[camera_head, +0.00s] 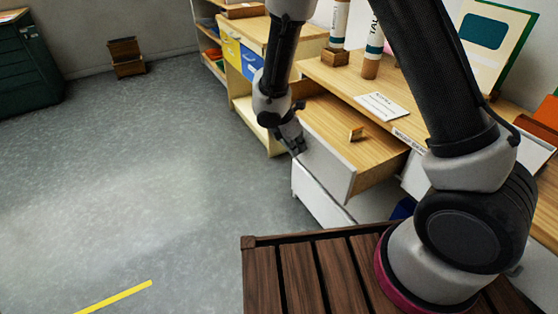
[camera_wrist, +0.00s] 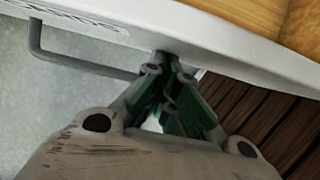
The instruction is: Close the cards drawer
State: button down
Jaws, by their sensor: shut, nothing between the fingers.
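The cards drawer (camera_head: 328,168) stands pulled out from the desk, with a white front and a wood-coloured inside. In the wrist view its white front (camera_wrist: 215,40) crosses the top, with a label (camera_wrist: 88,19) seen upside down that seems to read "CARDS". A grey bar handle (camera_wrist: 82,65) sticks out from that front. My gripper (camera_head: 296,143) is at the outer face of the drawer front, near its far end. In the wrist view my gripper (camera_wrist: 166,75) is shut and empty, its tips at or very near the front, beside the handle. Contact is not certain.
A small wooden piece (camera_head: 356,133) is in the drawer. The desk top (camera_head: 330,78) holds a paper card (camera_head: 382,107) and tall tubes (camera_head: 373,55). Another white drawer front (camera_head: 318,203) lies below. A shelf with bins (camera_head: 240,60) stands behind.

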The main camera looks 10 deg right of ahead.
send_over(346, 143)
jog(key=shift+a, duration=0.1)
jog(key=shift+r, duration=0.1)
dwell(0.4)
